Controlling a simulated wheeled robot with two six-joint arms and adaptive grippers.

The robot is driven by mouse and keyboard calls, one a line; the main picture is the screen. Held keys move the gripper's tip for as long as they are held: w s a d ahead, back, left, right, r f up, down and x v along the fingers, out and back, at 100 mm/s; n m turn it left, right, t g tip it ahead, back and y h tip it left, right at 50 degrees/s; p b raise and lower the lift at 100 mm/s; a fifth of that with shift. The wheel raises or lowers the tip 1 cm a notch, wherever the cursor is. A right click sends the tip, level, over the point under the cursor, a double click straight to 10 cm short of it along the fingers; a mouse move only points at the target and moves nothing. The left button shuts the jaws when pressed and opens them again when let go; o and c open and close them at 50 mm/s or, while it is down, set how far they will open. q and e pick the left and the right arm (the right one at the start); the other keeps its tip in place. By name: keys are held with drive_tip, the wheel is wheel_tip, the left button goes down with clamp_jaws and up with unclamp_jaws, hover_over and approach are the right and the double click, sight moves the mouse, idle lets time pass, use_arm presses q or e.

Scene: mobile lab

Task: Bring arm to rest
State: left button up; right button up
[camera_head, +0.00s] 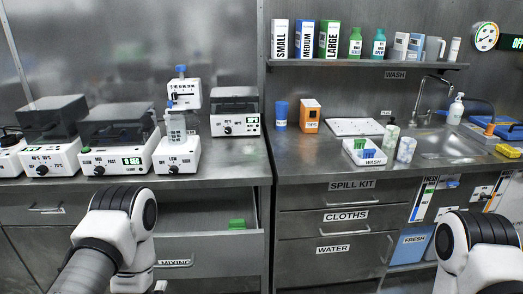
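My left arm (118,232) comes in at the lower left, and its white and black joint is in front of the lower cabinets. My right arm (480,250) shows at the lower right edge, with its joint raised in front of the cabinets by the sink. Neither gripper can be made out; both lie outside the picture or behind the arm links. Neither arm visibly touches the counter.
A drawer (220,246) labelled MIXING stands open near my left arm, with a green object (237,224) inside. Several lab devices, including a pipetting-like stand (177,127), line the left counter. A white wash tray (364,153) sits near the sink (447,145). A shelf (365,64) holds boxes and bottles.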

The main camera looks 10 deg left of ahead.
use_arm(q)
wheel_tip(320, 180, up, 5)
drive_tip(key=d+p, duration=0.2)
drive_tip(key=p, duration=0.3)
drive_tip(key=s+d+f+n+g+h+p, duration=0.1)
drive_tip(key=s+f+n+g, duration=0.4)
drive_tip(key=s, duration=0.6)
drive_tip(key=s+d+f+n+g+h+p, duration=0.2)
drive_tip(key=s+f+n+g, duration=0.3)
drive_tip(key=s+n+g, duration=0.5)
drive_tip(key=shift+s+d+n+h, duration=0.35)
drive_tip(key=shift+s+d, duration=0.2)
drive_tip(key=shift+d, duration=0.3)
drive_tip(key=shift+f, duration=0.1)
